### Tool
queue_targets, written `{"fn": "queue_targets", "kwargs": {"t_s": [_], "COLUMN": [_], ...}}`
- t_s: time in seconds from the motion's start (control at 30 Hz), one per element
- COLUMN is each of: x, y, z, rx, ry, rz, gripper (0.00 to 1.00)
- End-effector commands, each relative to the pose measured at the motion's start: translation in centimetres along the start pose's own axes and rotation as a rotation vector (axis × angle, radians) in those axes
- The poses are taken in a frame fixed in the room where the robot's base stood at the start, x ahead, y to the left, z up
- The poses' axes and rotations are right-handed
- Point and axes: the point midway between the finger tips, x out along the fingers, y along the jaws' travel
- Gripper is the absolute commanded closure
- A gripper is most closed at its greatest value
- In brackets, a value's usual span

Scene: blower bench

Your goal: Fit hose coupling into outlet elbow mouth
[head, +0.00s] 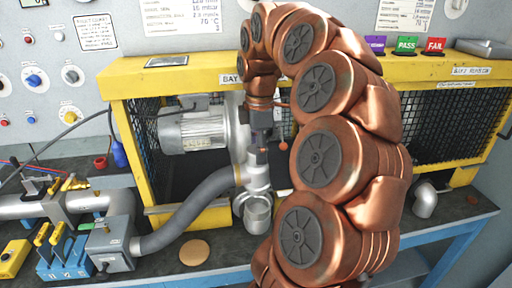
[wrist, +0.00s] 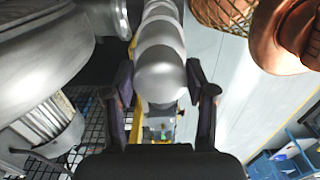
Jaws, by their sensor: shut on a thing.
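My gripper (head: 260,147) points down in front of the blower (head: 195,130). It is shut on a silver, segmented elbow (head: 258,178), whose round open mouth (head: 257,212) faces the head camera low down. In the wrist view, the fingers of my gripper (wrist: 164,92) stand on both sides of the rounded silver elbow (wrist: 165,70). The grey hose (head: 190,208) curves up from the left, and its end with a tan band (head: 239,176) reaches the elbow's left side. I cannot tell whether this end is seated or just behind. No separate coupling is clear.
A yellow frame (head: 185,78) with black mesh surrounds the blower. A grey box (head: 110,245) and blue-yellow valves (head: 60,250) stand at the left. A tan disc (head: 194,252) lies on the dark bench. Another silver elbow (head: 424,200) lies at the right.

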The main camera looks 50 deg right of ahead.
Motion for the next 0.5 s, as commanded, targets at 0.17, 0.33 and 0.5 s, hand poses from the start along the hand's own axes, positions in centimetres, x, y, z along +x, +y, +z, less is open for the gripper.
{"fn": "queue_targets", "kwargs": {"t_s": [0.17,0.33,0.5], "x": [-0.1,0.6,1.8], "y": [0.0,0.0,0.0], "z": [0.1,0.2,0.2], "rx": [0.0,0.0,0.0], "ry": [0.002,0.003,0.003], "rz": [0.0,-0.001,-0.001], "gripper": [0.81,0.81,0.81]}}
